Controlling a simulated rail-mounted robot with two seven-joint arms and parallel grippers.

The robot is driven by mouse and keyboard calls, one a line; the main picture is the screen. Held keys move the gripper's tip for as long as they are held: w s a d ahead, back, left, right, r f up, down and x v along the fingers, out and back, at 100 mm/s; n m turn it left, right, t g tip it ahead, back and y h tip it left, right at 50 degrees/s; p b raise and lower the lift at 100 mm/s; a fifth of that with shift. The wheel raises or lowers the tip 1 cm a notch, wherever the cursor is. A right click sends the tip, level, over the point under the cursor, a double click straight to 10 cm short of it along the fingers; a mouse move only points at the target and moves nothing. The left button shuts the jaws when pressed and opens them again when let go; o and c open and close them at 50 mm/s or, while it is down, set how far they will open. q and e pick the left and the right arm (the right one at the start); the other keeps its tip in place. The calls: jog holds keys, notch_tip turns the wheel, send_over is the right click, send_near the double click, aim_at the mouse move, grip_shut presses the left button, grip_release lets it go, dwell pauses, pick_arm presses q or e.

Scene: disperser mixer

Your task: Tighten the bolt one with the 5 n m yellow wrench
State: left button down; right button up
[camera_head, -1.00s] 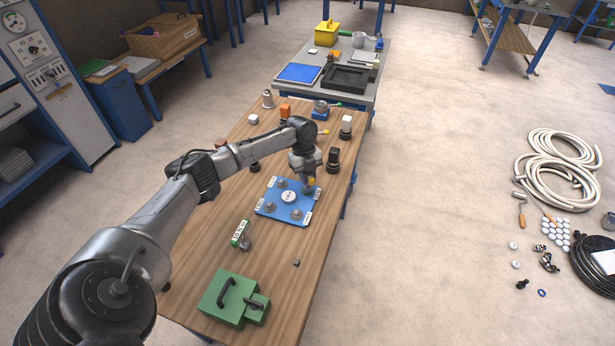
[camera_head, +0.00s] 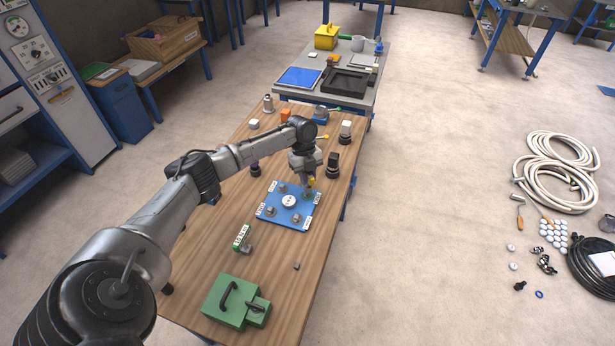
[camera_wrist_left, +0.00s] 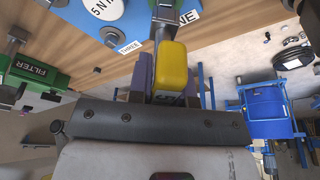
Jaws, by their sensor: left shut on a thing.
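A blue plate (camera_head: 274,203) with a round white centre label and bolts near its corners lies on the wooden table. My left gripper (camera_head: 308,184) is above its far right corner and hides the bolt there. In the left wrist view, the gripper (camera_wrist_left: 168,82) is shut on the yellow wrench (camera_wrist_left: 172,66), whose metal shaft runs toward the plate (camera_wrist_left: 112,14). The "ONE" label (camera_wrist_left: 189,17) is beside the shaft and "THREE" (camera_wrist_left: 130,47) is to its left. I cannot tell whether the wrench is seated on bolt one. My right gripper is not in view.
A green box (camera_head: 226,302) with black handles is at the near end. Small fixtures stand beyond the plate, including a black-topped one (camera_head: 333,163).

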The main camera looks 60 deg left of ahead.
pick_arm(q)
jog(key=shift+r+p, duration=1.4)
jog(key=shift+r, duration=0.35)
